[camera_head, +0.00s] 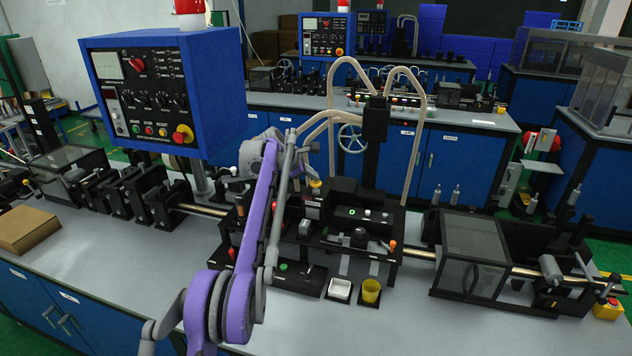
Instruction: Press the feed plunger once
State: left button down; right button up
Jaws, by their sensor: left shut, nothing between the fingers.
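The tape machine (345,225) stands on the grey bench in the middle of the head view. It carries several coloured knobs and buttons, and its labels are too small to read. An orange-capped post (392,246) stands at its right front, and a yellow-capped one (315,184) at its back left. I cannot tell which part is the feed plunger. My left arm reaches across the machine's left side. My right gripper is out of view.
A blue control box (165,90) stands at the left. A cardboard box (27,229) lies far left. The front bench strip is mostly clear.

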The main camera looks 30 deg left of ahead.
aim_at(313, 182)
pick_arm(q)
jog(key=shift+f, duration=0.9)
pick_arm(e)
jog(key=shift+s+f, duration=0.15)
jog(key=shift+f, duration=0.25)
pick_arm(q)
jog(key=shift+r, duration=0.1)
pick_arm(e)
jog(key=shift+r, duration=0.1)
pick_arm(q)
jog(key=shift+w+r+p, duration=0.1)
jog(key=shift+r+p, duration=0.6)
jog(key=shift+r, duration=0.85)
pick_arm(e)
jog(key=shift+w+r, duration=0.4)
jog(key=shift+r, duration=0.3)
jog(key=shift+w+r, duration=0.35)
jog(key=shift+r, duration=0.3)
pick_arm(q)
jog(key=shift+r, duration=0.5)
jog(key=shift+r+p, duration=1.05)
jog(key=shift+r, duration=1.05)
jog(key=shift+f, duration=0.1)
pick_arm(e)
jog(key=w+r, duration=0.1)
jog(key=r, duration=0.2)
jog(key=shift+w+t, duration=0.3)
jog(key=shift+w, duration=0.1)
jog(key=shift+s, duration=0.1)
